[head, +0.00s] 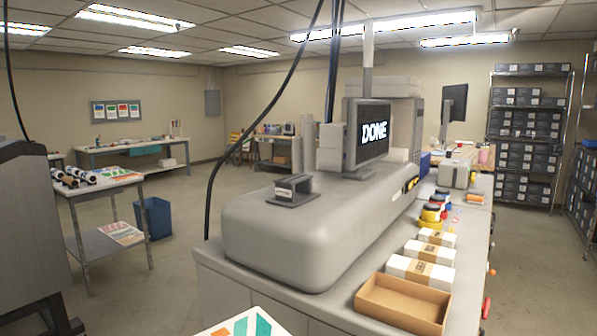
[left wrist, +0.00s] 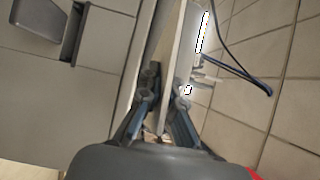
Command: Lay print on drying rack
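The print (head: 245,324), a white sheet with orange and teal shapes, shows at the bottom edge of the head view; most of it is cut off. In the left wrist view a thin pale sheet (left wrist: 172,55), seen nearly edge-on, runs between the two fingers of my left gripper (left wrist: 168,95). The fingers appear closed on it from both sides. My grippers do not show in the head view, and my right gripper is in neither view. I cannot make out a drying rack for certain.
A large grey machine (head: 300,225) with a "DONE" screen (head: 374,131) fills the middle. A cardboard tray (head: 404,303) and wrapped packs (head: 420,271) lie on its right side. A two-level table (head: 100,187) with prints and a blue bin (head: 154,218) stand left. Floor between is open.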

